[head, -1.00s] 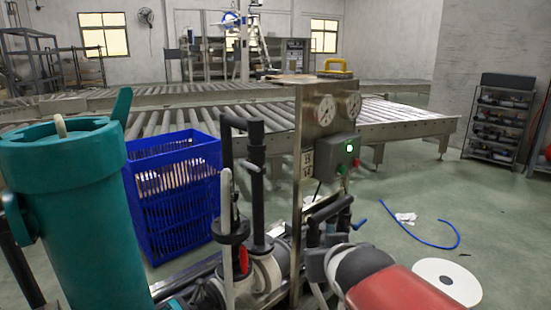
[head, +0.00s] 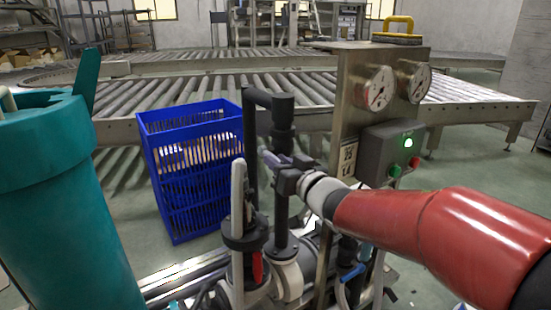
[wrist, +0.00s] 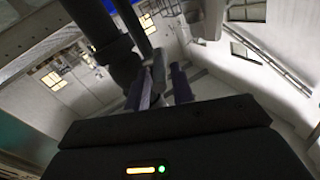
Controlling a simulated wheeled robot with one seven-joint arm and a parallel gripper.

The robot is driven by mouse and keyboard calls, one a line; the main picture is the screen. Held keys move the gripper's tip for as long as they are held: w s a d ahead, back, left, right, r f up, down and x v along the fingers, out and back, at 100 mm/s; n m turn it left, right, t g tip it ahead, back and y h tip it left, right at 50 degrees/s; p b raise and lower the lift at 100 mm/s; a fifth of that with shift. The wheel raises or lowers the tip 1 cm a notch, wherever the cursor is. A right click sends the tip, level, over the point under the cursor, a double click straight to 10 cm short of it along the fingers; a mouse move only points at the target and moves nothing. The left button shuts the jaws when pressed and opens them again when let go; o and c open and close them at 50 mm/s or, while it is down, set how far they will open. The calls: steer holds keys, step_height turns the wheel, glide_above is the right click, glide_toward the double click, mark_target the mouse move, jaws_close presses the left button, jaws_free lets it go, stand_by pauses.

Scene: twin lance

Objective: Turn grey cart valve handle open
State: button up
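A grey valve handle (wrist: 158,66) shows in the wrist view between the two purple-grey fingers of my gripper (wrist: 160,84). A gap shows between the handle and the right finger; contact on the left side is unclear. In the head view my gripper (head: 283,160) is at the upright black pipe (head: 283,118) of the cart, and its fingers largely hide this handle. My gripper is open around the handle. A second, light-grey lever (head: 238,190) stands nearly upright on a black valve to the left, apart from my gripper.
A steel panel with gauges (head: 378,88) and a grey control box (head: 390,150) stands close beside my red arm. A teal canister (head: 65,200) is at the left. A blue crate (head: 195,180) and a roller conveyor (head: 200,88) are behind. A red lever (head: 258,265) sits low on the cart.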

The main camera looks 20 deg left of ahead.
steer(key=shift+x, duration=1.25)
jaws_close()
steer(key=shift+a+r, duration=0.1)
